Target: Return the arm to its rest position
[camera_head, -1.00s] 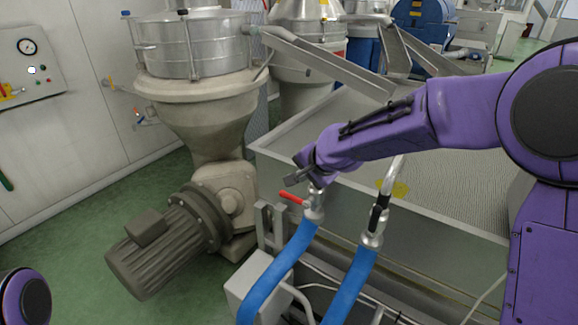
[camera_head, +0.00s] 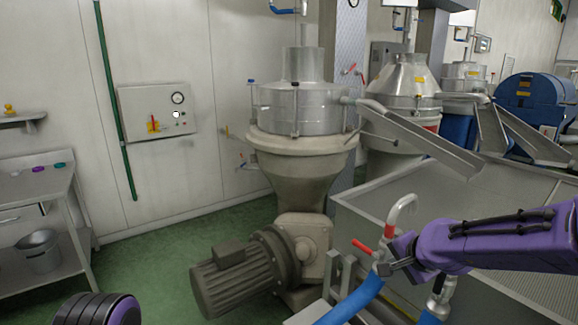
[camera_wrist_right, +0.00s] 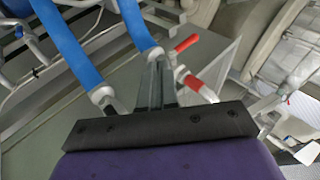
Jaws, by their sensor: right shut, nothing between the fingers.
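My right gripper (camera_head: 384,261) comes in from the right in the head view, just beside a valve whose red lever (camera_head: 362,246) shows to its left. I cannot tell whether it touches the valve. In the wrist view its fingers (camera_wrist_right: 155,86) are together with nothing between them. Beyond them are two red levers (camera_wrist_right: 187,43) and blue hoses (camera_wrist_right: 66,42). My purple right forearm (camera_head: 490,240) stretches over the metal tank's front side and partly hides a second valve (camera_head: 438,300). My left gripper is not in view; only a purple and black part of my arm shows at the lower left.
A steel machine (camera_head: 300,105) with a grey motor (camera_head: 240,275) stands left of the tank (camera_head: 375,225). A control panel (camera_head: 158,110) is on the wall.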

